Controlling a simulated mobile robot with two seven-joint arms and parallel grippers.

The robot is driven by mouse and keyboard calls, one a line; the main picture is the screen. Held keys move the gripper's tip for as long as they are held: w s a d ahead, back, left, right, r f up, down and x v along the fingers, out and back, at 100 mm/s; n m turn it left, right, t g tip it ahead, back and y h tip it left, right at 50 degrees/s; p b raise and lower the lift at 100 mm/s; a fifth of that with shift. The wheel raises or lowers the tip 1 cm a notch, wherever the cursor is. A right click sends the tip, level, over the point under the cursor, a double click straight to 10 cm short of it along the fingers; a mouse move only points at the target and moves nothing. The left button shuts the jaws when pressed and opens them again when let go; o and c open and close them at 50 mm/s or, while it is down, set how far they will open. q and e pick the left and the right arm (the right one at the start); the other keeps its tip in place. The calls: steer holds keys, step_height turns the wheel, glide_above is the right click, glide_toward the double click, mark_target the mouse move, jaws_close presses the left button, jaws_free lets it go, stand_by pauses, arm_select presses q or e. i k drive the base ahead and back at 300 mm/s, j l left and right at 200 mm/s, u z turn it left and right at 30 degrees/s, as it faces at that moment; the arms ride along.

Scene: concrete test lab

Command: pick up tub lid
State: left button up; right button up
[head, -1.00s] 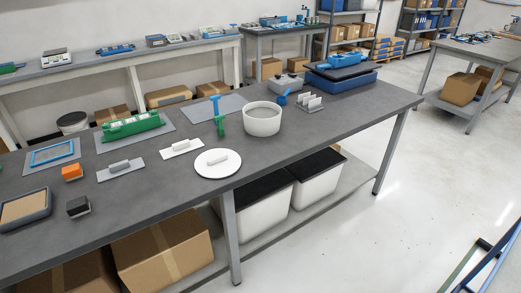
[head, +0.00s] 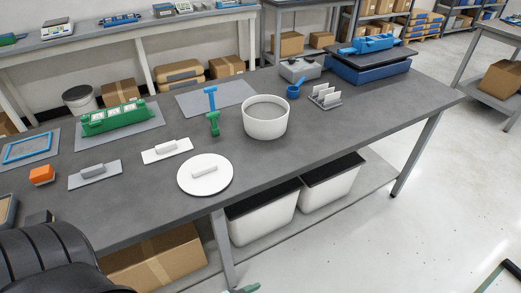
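The tub lid (head: 215,180) is a flat white disc with a raised bar handle across its middle. It lies flat on the grey workbench, handle up, near the front edge. The white round tub (head: 266,127) stands upright behind it to the right, apart from it, with its open top showing a grey inside. A black ribbed part of my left arm (head: 45,262) fills the lower left corner, well short of the lid. Neither gripper can be made out.
Left of the lid are a white float (head: 168,155), a grey float (head: 95,179) and an orange block (head: 41,175). A small green-grey part (head: 245,289), too cropped to identify, shows at the bottom edge. Bench (head: 330,137) right of the lid is clear.

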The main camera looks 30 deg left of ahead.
mark_target(204, 175)
steer(key=i+l, duration=0.1)
steer(key=i, duration=0.3)
steer(key=i+l+z, duration=0.1)
steer(key=i, duration=0.3)
steer(key=u, duration=2.55)
